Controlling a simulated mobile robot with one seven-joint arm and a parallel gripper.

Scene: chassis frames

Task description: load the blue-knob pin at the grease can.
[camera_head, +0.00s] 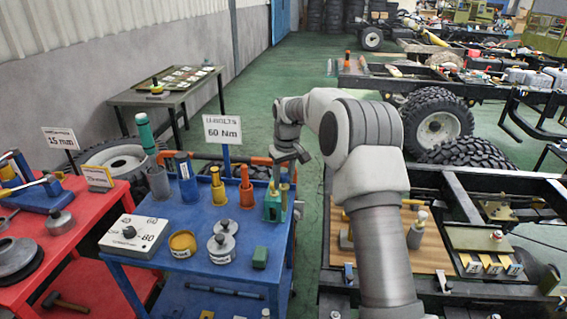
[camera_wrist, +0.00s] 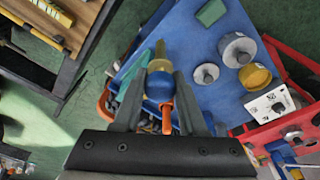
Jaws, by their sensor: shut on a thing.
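My gripper (camera_wrist: 161,76) is shut on the blue-knob pin (camera_wrist: 159,86), with the blue knob between its two fingers in the wrist view. A yellow shaft-like piece shows just beyond the knob; I cannot tell if it is part of the pin. In the head view my gripper (camera_head: 276,183) is over the right end of the blue table, at a green stand, and the knob is hard to make out. A yellow can (camera_head: 182,243), likely the grease can, stands at the table's front left; it also shows in the wrist view (camera_wrist: 255,77).
Two grey lidded tins (camera_head: 221,247) and a green block (camera_head: 260,257) stand right of the yellow can. Orange holders (camera_head: 246,192), a white dial box (camera_head: 134,236) and a "60 Nm" sign (camera_head: 222,130) share the blue table (camera_head: 200,285). A red table (camera_head: 80,275) adjoins left.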

